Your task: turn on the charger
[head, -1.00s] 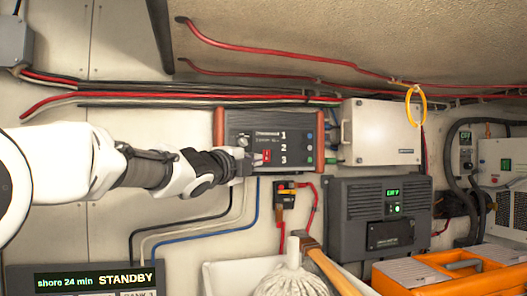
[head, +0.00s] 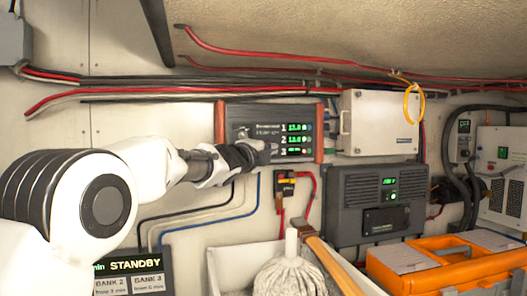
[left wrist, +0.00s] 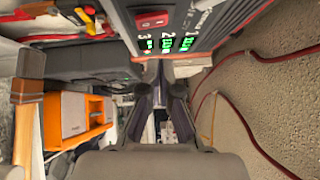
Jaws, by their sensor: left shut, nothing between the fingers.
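The charger (head: 222,118) is a dark panel with reddish end caps on the wall, with rows numbered 1, 2 and 3. Its three small displays (head: 294,139) glow green. My left gripper (head: 266,151) is shut and empty in front of the panel's lower middle, covering part of its face. In the left wrist view the gripper's fingers (left wrist: 161,68) are just below the charger's face (left wrist: 203,20), where a red rocker switch (left wrist: 152,20) shows near the lit displays (left wrist: 166,44). I cannot tell whether the fingers touch the panel. My right gripper is not in view.
A white box (head: 380,122) and a dark grey unit (head: 350,215) with a green display are on the wall to the right. Below are an orange toolbox (head: 440,268), a mop (head: 290,275) and a wooden handle (head: 330,262). A STANDBY screen (head: 133,275) is at lower left.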

